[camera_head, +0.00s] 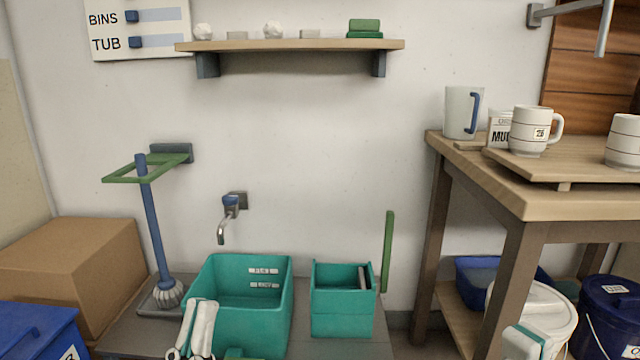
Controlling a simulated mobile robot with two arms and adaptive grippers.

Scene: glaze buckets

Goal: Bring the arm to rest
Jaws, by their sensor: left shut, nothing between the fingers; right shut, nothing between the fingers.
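A cardboard box (75,262) and blue bin (40,330) are at left. A wooden table (530,200) with mugs stands at right, buckets (612,310) below. A shelf (290,46) hangs above.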

